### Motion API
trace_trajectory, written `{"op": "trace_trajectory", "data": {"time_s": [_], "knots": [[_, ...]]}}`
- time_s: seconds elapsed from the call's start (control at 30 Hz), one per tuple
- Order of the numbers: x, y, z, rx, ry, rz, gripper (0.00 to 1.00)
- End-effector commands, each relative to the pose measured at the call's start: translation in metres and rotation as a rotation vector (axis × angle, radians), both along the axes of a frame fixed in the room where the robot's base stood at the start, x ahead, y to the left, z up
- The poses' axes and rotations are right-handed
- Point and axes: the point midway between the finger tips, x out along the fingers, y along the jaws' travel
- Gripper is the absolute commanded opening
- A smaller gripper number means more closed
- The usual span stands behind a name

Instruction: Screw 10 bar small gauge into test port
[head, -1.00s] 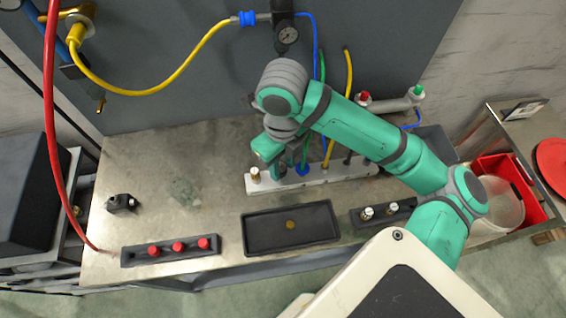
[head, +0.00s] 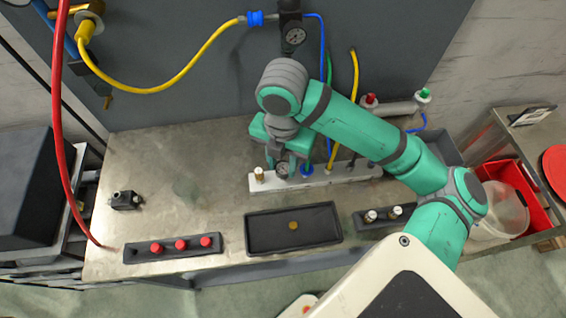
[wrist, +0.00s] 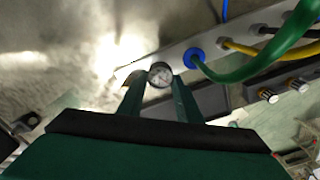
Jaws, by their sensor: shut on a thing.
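A small round gauge (head: 282,169) with a pale dial sits between the fingers of my gripper (head: 288,164), at the white manifold bar (head: 345,177). A brass fitting (head: 259,174) stands on the bar just left of the gauge.
Blue, green and yellow hoses (head: 354,100) rise from the bar right of my gripper. In front lie a black tray (head: 265,240) with a brass piece, a red-capped rack (head: 215,249) and a rack with two fittings (head: 384,222). A black block (head: 125,200) stands left.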

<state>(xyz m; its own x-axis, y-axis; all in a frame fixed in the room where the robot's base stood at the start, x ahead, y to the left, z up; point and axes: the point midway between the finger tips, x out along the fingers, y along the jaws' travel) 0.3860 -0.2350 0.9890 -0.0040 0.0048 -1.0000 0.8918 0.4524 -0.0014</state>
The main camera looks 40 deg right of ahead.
Motion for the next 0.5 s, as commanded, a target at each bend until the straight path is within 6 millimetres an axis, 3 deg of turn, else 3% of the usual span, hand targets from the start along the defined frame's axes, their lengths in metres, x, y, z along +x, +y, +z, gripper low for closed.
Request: {"op": "trace_trajectory", "data": {"time_s": [0.03, 0.17, 0.2, 0.23, 0.43, 0.5], "knots": [[0.0013, -0.0074, 0.003, -0.017, -0.006, -0.066, 0.0], [0.0025, -0.0062, 0.0029, -0.017, -0.007, -0.214, 0.0], [0.0027, -0.0059, 0.0029, -0.017, -0.007, -0.244, 0.34], [0.0027, -0.0059, 0.0029, -0.017, -0.007, -0.239, 0.39], [0.0026, -0.0029, 0.0015, -0.011, -0.005, -0.228, 0.39], [0.0026, -0.002, 0.0012, -0.01, -0.005, -0.226, 0.54]]}}
